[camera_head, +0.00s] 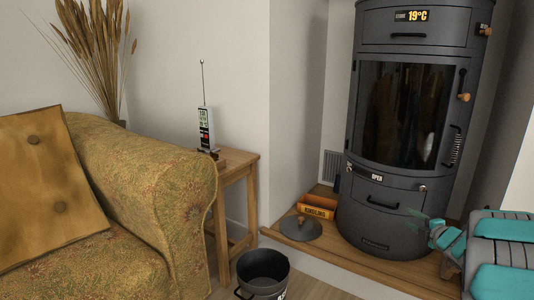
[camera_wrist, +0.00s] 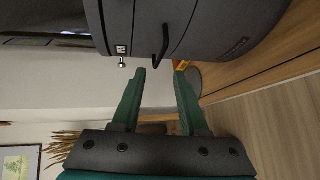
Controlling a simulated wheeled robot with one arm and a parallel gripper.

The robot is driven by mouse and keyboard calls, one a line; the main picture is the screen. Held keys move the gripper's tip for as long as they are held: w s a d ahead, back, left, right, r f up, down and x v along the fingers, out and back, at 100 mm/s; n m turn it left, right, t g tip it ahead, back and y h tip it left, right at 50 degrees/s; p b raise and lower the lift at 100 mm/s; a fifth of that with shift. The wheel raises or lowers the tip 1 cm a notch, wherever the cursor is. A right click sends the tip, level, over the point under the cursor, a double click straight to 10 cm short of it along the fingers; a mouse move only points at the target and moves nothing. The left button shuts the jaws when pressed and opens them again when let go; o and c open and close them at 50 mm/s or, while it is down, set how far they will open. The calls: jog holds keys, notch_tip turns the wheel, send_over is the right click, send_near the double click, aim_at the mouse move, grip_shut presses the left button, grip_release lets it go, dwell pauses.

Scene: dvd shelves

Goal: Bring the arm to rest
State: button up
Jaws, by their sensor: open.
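My gripper (camera_head: 435,234) is at the lower right in the head view, in front of the dark grey stove (camera_head: 385,215), on my teal and grey arm. In the wrist view my gripper (camera_wrist: 161,72) has its two green fingers spread apart, with nothing between them. The stove (camera_wrist: 190,25) fills the top of that view, beyond the fingertips. I cannot tell the exact gap between fingers and stove.
The stove stands on a wooden hearth (camera_head: 390,274) with an orange kindling box (camera_head: 318,206) and a round grey lid (camera_head: 301,228). A dark bucket (camera_head: 263,272) stands on the floor. A side table (camera_head: 238,165) and a patterned sofa (camera_head: 150,190) are at left.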

jog(key=s+a+r+m+g+h, duration=0.1)
jog(key=s+r+m+g+h, duration=0.25)
jog(key=s+m, duration=0.25)
jog(key=s+a+r+m+g+h, duration=0.2)
jog(key=s+m+h, duration=0.2)
jog(key=s+m, duration=0.1)
jog(key=s+a+f+m+g+y, duration=0.2)
jog(key=s+a+m+g, duration=0.15)
jog(key=s+a, duration=0.85)
jog(key=s+a+f+m+g+y, duration=0.3)
jog(key=s+a, duration=0.4)
jog(key=s, duration=0.9)
jog(key=s+a+f+m+g+y, duration=0.15)
jog(key=s+a+g, duration=0.35)
jog(key=s+a, duration=0.7)
notch_tip(320, 180, up, 12)
jog(key=s+d+p, duration=0.1)
jog(key=d+p, duration=0.1)
jog(key=p, duration=1)
jog(key=shift+s+d+f+m+h, duration=0.15)
jog(key=shift+d+m+h, duration=0.15)
jog(key=shift+m, duration=0.1)
